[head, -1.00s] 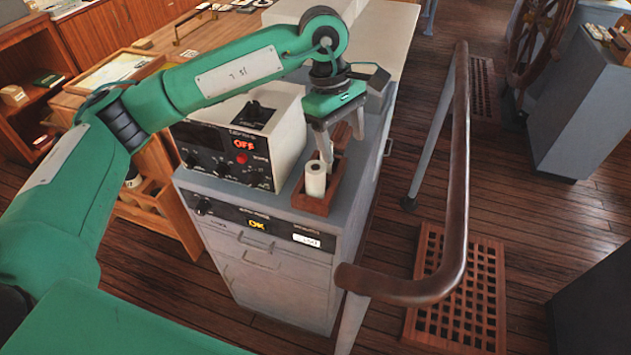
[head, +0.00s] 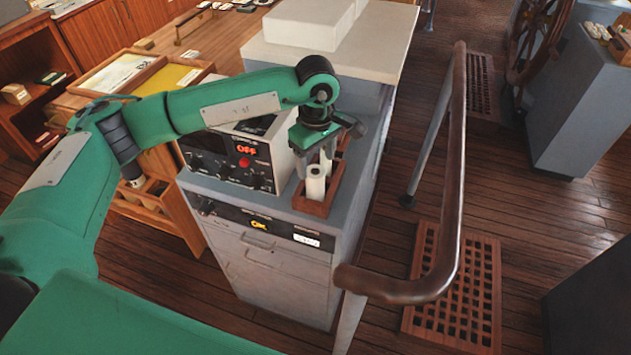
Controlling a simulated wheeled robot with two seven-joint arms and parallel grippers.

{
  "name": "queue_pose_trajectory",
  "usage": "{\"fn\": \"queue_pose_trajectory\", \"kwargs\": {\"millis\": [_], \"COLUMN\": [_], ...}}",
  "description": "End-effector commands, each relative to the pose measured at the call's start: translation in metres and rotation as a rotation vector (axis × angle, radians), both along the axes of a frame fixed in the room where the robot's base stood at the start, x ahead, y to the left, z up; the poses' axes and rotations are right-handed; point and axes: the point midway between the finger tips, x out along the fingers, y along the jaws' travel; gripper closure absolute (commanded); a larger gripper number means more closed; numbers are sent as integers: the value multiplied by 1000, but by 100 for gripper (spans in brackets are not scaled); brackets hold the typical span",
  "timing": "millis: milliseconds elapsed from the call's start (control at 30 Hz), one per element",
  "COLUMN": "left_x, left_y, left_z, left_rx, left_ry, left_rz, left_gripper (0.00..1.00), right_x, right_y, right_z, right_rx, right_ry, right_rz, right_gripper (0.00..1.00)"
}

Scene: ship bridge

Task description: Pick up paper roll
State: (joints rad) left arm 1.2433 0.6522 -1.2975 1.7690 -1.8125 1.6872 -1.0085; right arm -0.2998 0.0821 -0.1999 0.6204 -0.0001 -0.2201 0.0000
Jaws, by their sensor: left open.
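A white paper roll (head: 315,186) stands upright in a small brown wooden tray (head: 312,207) on the grey cabinet. My left gripper (head: 315,165) points down at the roll from above and is open. Its fingers are close around or beside the top of the roll; I cannot tell whether they touch it. The far part of the tray is partly hidden behind the gripper. My right gripper does not show.
A white instrument box (head: 235,160) with a lit OFF display stands just left of the tray. A brown handrail (head: 455,190) runs right of the cabinet (head: 270,265). A white block (head: 308,25) sits on the counter behind.

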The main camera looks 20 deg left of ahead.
Motion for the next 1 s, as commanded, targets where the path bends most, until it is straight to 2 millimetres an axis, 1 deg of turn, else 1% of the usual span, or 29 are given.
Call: {"fn": "queue_pose_trajectory", "kwargs": {"millis": [33,100,267,400,633,667,800,867,900,933,1000], "left_x": [-2,-4,-6,-6,-5,-5,-5,-5,-5,-5,-5], "left_y": [1,0,0,0,0,0,0,0,0,0,0], "left_z": [-1,-9,-29,-41,-43,-43,-43,-43,-43,-43,-43], "left_rx": [2,2,2,1,0,0,0,0,0,0,0], "left_ry": [4,5,4,2,0,0,0,0,0,0,0], "left_rz": [0,0,1,1,0,0,0,0,0,0,0], "left_gripper": [33,33,33,33,33,37,65,76,84,86,86], "right_x": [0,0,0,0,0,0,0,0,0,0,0], "right_y": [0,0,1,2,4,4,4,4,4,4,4], "right_z": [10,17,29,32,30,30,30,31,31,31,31], "right_rx": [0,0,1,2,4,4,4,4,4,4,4], "right_ry": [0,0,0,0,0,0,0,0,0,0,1], "right_rz": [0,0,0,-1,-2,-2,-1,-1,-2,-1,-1], "right_gripper": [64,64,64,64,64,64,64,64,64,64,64]}}
